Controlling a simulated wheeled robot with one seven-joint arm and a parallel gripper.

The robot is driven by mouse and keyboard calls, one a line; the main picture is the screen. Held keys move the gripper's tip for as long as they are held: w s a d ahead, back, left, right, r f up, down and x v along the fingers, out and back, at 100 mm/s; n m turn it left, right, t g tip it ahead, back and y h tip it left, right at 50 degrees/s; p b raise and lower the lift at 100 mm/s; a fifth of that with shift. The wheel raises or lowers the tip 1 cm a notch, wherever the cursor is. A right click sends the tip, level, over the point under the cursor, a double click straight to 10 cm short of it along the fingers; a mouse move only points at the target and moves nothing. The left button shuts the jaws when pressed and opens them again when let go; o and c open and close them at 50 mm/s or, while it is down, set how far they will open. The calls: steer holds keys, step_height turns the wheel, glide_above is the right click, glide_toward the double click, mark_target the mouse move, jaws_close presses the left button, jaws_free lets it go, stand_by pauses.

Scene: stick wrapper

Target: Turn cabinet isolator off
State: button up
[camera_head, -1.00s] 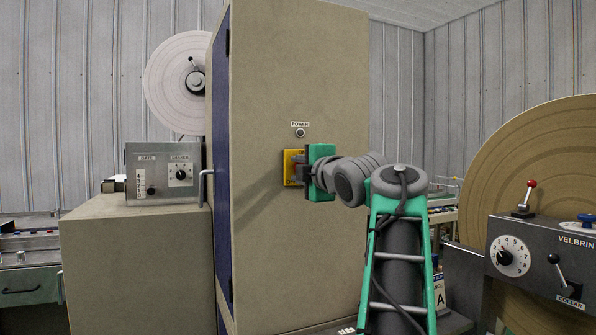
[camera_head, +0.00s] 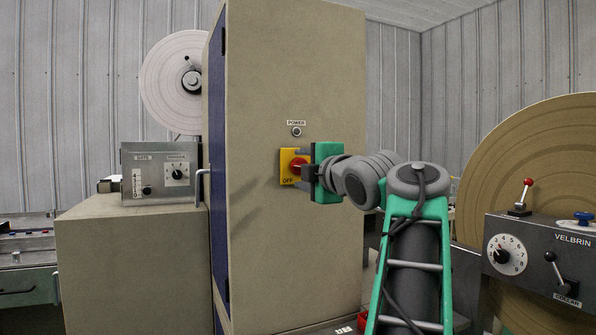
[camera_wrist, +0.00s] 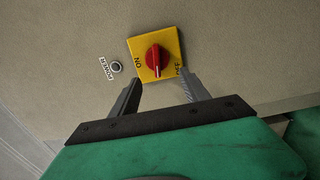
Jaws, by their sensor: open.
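The cabinet isolator is a yellow plate with a red rotary knob (camera_head: 298,166) on the tan cabinet face (camera_head: 270,240). In the wrist view, the knob (camera_wrist: 156,59) sits between the ON label on the left and the OFF label on the right. Its raised grip runs across the line between these labels. My gripper (camera_wrist: 161,80) is open and empty, its fingertips near the plate's lower edge in that view and apart from the knob. In the head view, my gripper (camera_head: 308,168) is just right of the knob, and an upper finger hides the ON label.
A round POWER lamp (camera_head: 296,132) sits above the isolator. A grey control box (camera_head: 160,173) stands on a low cabinet at left. A grey panel (camera_head: 545,250) with a dial and levers is at right, before a large brown disc (camera_head: 540,150).

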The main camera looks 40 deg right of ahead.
steer(key=v, duration=0.4)
steer(key=shift+o, duration=0.3)
